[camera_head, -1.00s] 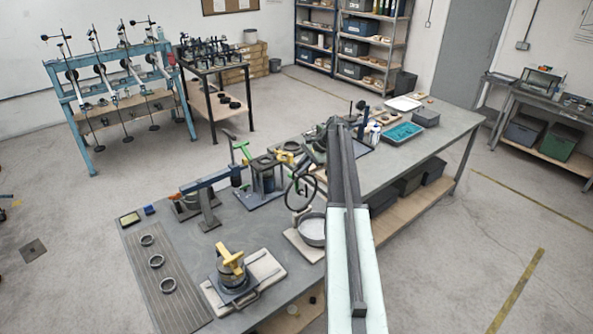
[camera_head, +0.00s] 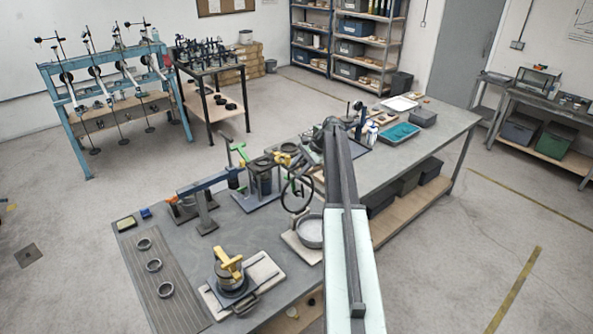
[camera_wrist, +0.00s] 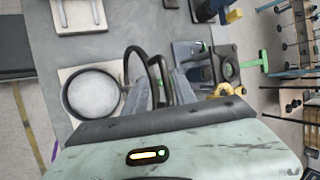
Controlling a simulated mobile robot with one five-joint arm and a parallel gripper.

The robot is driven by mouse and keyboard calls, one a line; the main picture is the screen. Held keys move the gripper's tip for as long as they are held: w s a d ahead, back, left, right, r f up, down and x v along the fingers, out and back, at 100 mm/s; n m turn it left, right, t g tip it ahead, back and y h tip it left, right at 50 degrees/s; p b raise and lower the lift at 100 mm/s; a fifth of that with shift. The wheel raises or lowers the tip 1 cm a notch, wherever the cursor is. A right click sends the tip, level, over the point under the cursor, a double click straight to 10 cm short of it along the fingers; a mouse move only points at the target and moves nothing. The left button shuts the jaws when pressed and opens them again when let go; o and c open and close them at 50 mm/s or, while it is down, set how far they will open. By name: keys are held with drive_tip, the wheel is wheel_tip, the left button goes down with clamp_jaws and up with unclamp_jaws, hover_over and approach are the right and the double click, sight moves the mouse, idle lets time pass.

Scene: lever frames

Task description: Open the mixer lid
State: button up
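A grey round bowl (camera_head: 310,231) on a pale base stands on the bench, left of my arm. From above in the wrist view, the bowl (camera_wrist: 92,94) is round with a dark rim. I take it for the mixer, but cannot be sure. A dark upright hoop (camera_head: 298,193) rises at its far side; the hoop (camera_wrist: 150,72) shows edge-on in the wrist view. Whether it belongs to the lid is unclear. My gripper (camera_wrist: 163,80) has its two grey fingers apart, with part of the hoop around or between them. I cannot tell if they touch. My arm hides the gripper in the head view.
A pot with a yellow clamp (camera_head: 231,266) stands front left on a pale board. A blue-armed press (camera_head: 208,185) and a stand with green handles (camera_head: 262,172) are behind it. A teal tray (camera_head: 400,132) lies at the far right of the bench (camera_head: 225,238).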

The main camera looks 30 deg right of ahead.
drive_tip(key=p+v, duration=0.6)
drive_tip(key=v, duration=0.1)
drive_tip(key=shift+s+d+r, duration=0.2)
drive_tip(key=shift+r, duration=0.1)
drive_tip(key=shift+f, duration=0.1)
